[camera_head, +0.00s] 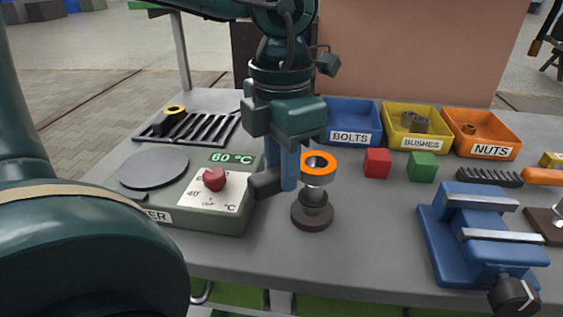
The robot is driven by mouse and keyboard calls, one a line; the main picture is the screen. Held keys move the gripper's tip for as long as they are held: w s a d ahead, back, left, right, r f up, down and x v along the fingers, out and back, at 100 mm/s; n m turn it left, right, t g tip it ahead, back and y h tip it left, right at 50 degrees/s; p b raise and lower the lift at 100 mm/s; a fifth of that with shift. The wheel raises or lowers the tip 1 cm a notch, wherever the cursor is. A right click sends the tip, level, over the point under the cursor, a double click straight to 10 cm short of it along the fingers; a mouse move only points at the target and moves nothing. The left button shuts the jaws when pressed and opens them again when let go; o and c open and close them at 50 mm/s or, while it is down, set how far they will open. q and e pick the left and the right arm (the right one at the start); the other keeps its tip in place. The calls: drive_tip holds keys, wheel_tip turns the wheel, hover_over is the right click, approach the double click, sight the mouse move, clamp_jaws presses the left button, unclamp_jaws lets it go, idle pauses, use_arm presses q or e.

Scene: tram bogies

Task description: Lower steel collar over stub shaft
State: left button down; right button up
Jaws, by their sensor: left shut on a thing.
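The steel collar (318,167), a short ring with a bright orange top face and a dark bore, is held by my left gripper (298,172). The gripper points down and is shut on the collar's left side. The stub shaft (313,213) stands upright on the bench on a wide round dark base, with a narrower stepped part on top. The collar is at the shaft's top, roughly in line with it. The collar hides the shaft's tip, so I cannot tell whether the collar is above it or around it. My right gripper is not in view.
A heater (236,222) with a round plate, red knob and 60 °C display stands left. A black slatted rack (205,127) is behind it. Blue, yellow and orange bins (490,151), red (377,163) and green blocks (422,167), and a blue vise (470,235) are right.

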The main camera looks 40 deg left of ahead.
use_arm(q)
drive_tip(key=shift+b, duration=0.3)
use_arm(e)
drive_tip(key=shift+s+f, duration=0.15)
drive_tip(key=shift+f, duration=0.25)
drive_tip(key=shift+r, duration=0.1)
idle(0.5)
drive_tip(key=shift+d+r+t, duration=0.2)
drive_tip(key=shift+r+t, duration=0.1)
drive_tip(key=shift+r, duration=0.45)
use_arm(q)
drive_tip(key=shift+f+b, duration=0.3)
drive_tip(key=shift+f, duration=0.05)
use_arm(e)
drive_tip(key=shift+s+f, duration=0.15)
use_arm(q)
drive_tip(key=shift+f+b, duration=0.5)
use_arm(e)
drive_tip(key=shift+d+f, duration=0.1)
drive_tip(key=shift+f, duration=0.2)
use_arm(q)
drive_tip(key=shift+f+b, duration=0.5)
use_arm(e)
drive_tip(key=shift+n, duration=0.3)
